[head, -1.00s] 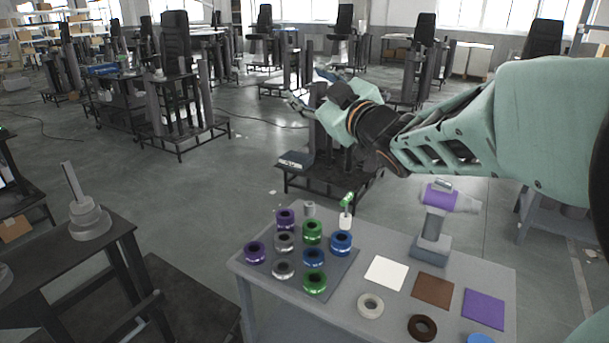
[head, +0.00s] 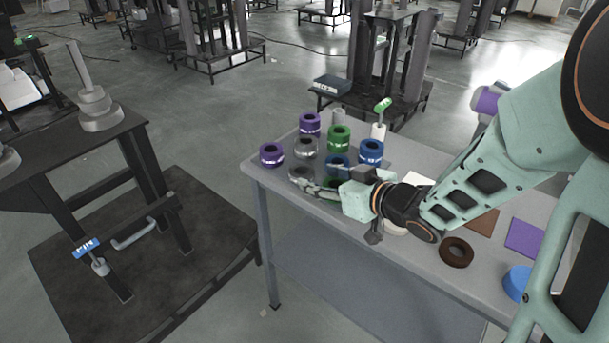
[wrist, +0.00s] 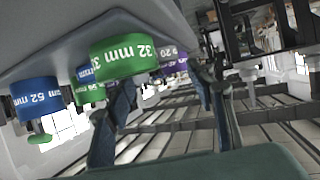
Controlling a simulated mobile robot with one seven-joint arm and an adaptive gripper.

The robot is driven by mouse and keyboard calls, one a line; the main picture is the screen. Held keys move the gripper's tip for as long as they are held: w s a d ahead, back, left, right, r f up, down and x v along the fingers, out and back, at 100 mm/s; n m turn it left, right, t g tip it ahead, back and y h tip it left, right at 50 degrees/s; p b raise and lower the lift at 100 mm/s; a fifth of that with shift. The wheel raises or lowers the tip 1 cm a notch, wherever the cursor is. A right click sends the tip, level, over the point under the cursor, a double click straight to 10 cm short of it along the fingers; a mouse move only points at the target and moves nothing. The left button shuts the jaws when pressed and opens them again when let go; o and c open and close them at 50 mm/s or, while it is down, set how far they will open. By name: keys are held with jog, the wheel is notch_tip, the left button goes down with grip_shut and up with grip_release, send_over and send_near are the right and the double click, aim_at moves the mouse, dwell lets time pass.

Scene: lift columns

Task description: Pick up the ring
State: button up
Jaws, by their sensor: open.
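In the head view several rings stand in a grid on the table: purple (head: 271,154), grey (head: 306,148), green (head: 341,138) and blue (head: 371,152). My gripper (head: 308,184) is open and empty at the front of this grid, beside a grey ring (head: 299,173). It partly hides the front green ring. The wrist view is upside down. There a green ring marked "32 mm" (wrist: 128,58) is close and overlaps the left finger of my gripper (wrist: 163,88). A blue ring (wrist: 36,98) stands farther left. I cannot tell whether a finger touches a ring.
A small green-topped post (head: 381,110) stands behind the grid. A dark stand (head: 75,145) is left, across a gap.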

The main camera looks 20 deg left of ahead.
aim_at(298, 169)
jog(key=b+x, duration=0.1)
jog(key=x, duration=0.5)
jog(key=shift+w+a+f, duration=0.15)
jog(key=shift+w+a, duration=0.1)
jog(key=shift+a, duration=0.05)
jog(key=c, duration=1)
